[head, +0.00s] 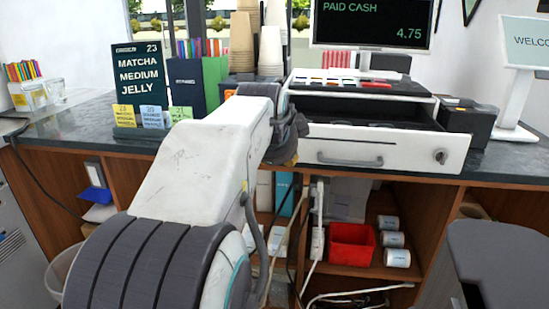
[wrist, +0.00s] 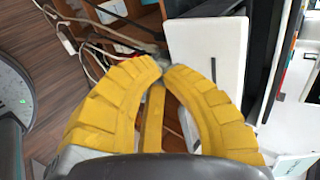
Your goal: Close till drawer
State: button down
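The till drawer (head: 385,148) is open in the head view, standing out from the till body with its dark inside showing. Its white front has a grey handle (head: 350,161) in the middle and a round lock at the right. In the wrist view the white drawer front (wrist: 205,75) is just beyond and right of the fingertips. My gripper (wrist: 163,66) has yellow fingers whose tips come together, with nothing visible held between them. In the head view my arm mostly hides the gripper, which is at the drawer front's left end. I cannot tell whether it touches.
The till screen (head: 372,24) reads "PAID CASH 4.75". Cup stacks (head: 270,50), a menu sign (head: 139,75) and colored cards stand on the counter left of the till. A red bin (head: 351,246) and white rolls sit on the shelf below. A dark box (head: 467,118) is right of the drawer.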

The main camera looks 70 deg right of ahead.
jog(key=shift+w+d+f+b, duration=0.15)
jog(key=shift+d+b, duration=0.1)
jog(key=shift+d, duration=0.8)
jog(key=shift+w+d+r+b, duration=0.15)
jog(key=shift+d+b, duration=0.1)
jog(key=shift+d, duration=0.8)
jog(key=shift+f, duration=0.1)
